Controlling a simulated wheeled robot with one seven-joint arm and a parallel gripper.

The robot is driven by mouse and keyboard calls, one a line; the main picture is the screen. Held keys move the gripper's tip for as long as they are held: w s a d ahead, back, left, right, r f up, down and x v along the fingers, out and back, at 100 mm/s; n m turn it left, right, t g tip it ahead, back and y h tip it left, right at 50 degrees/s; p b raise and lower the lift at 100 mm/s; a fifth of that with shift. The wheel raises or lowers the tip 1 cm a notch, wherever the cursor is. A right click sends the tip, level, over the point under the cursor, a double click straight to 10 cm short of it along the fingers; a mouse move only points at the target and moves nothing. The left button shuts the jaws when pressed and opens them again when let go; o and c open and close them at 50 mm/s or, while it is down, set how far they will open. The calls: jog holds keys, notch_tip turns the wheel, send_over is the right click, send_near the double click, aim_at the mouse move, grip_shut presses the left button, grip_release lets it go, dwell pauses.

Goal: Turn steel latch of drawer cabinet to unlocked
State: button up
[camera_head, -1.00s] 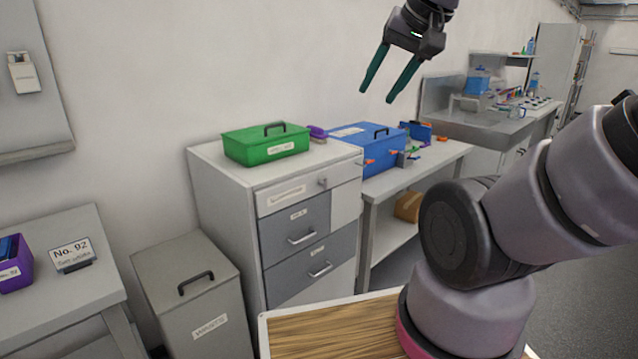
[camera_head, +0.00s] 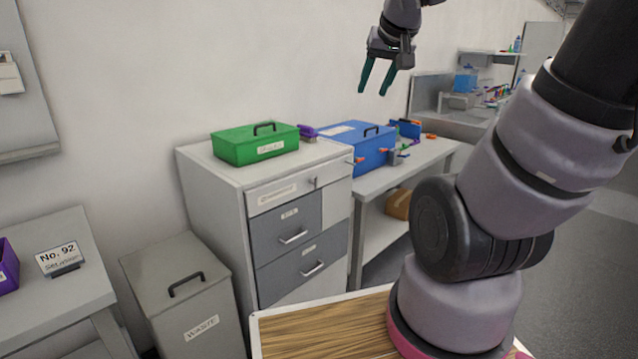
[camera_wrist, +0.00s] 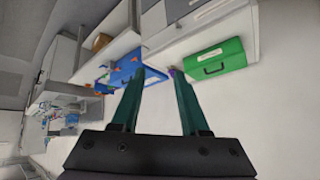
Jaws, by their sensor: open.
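The drawer cabinet (camera_head: 221,200) is light grey, with a white top drawer (camera_head: 284,189) and two dark grey drawers below. A small steel latch (camera_head: 313,182) shows at the right end of the top drawer's front. I cannot tell its exact angle. My gripper (camera_head: 374,92) hangs in the air above and behind the blue box, up and to the right of the cabinet. Its two green fingers are apart and empty.
A green box (camera_head: 255,146) and a purple item (camera_head: 304,132) sit on the cabinet. A blue box (camera_head: 352,152) with orange clips stands on the bench to the right. A grey waste bin (camera_head: 180,290) stands at front left. My arm fills the right side.

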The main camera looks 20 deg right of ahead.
jog(key=w+d+f+n+t, duration=0.2)
jog(key=w+d+f+n, duration=0.15)
jog(key=w+f, duration=0.6)
jog(key=w+d+f+n+t, duration=0.1)
jog(key=w+d+f+n, duration=0.35)
jog(key=w, duration=0.85)
jog(key=n+t+y, duration=0.3)
jog(key=y, duration=0.9)
send_near(314, 182)
jog(key=x, duration=0.8)
jog(key=shift+w+d+r, duration=0.15)
jog(key=shift+d+r, duration=0.05)
jog(key=shift+r, duration=0.15)
grip_shut()
